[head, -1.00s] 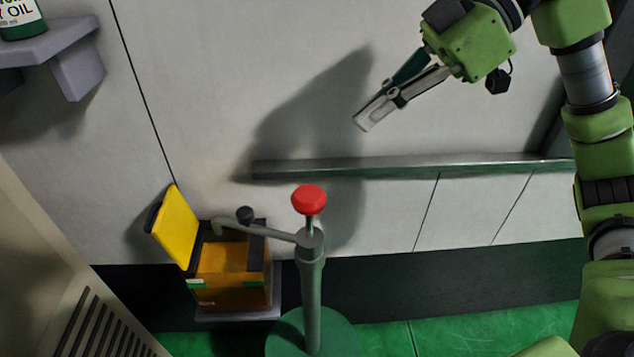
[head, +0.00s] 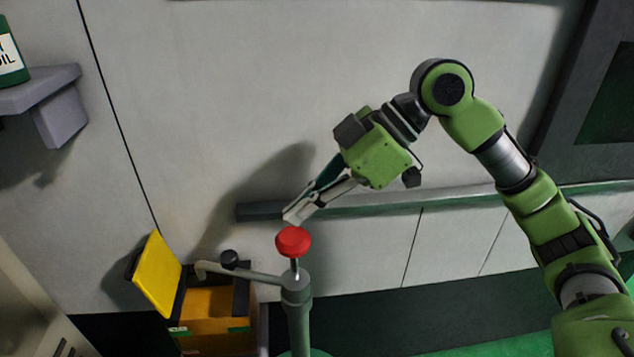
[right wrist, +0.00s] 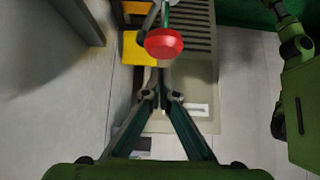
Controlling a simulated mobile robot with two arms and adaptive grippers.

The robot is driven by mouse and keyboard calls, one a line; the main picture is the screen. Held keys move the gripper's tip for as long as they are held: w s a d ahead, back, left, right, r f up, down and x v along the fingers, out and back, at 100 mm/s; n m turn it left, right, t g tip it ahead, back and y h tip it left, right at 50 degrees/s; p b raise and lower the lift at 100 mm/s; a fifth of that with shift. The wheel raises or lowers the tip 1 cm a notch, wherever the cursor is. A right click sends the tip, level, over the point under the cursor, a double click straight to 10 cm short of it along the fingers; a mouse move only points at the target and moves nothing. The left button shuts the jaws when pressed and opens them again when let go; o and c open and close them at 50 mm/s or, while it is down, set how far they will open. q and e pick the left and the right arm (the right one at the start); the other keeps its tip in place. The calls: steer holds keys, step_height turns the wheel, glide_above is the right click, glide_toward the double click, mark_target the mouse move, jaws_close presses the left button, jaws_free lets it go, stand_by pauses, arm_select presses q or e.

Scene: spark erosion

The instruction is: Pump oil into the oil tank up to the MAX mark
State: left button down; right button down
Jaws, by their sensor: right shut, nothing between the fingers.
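The hand pump stands upright, with a red knob (head: 293,241) on top of its grey-green column (head: 297,312). Its spout (head: 240,271) reaches left over the orange oil tank (head: 208,330), whose yellow lid (head: 158,275) stands open. The MAX mark and oil level cannot be made out. My right gripper (head: 293,215) is shut and empty, pointing down-left just above the red knob in the head view. In the right wrist view the knob (right wrist: 164,43) lies beyond the fingertips (right wrist: 161,75); I see no contact. My left gripper is out of view.
A grey wall shelf (head: 38,88) at the upper left bears a green oil container (head: 10,55). A grey rail (head: 400,203) runs along the wall behind my right gripper.

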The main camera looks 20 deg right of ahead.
mark_target(304, 245)
step_height(304, 245, down, 2)
steer(key=shift+d+f, duration=0.1)
steer(key=shift+d, duration=0.05)
stand_by(0.3)
steer(key=shift+s+f+b, duration=0.15)
steer(key=shift+f+b, duration=0.2)
steer(key=shift+f, duration=2.3)
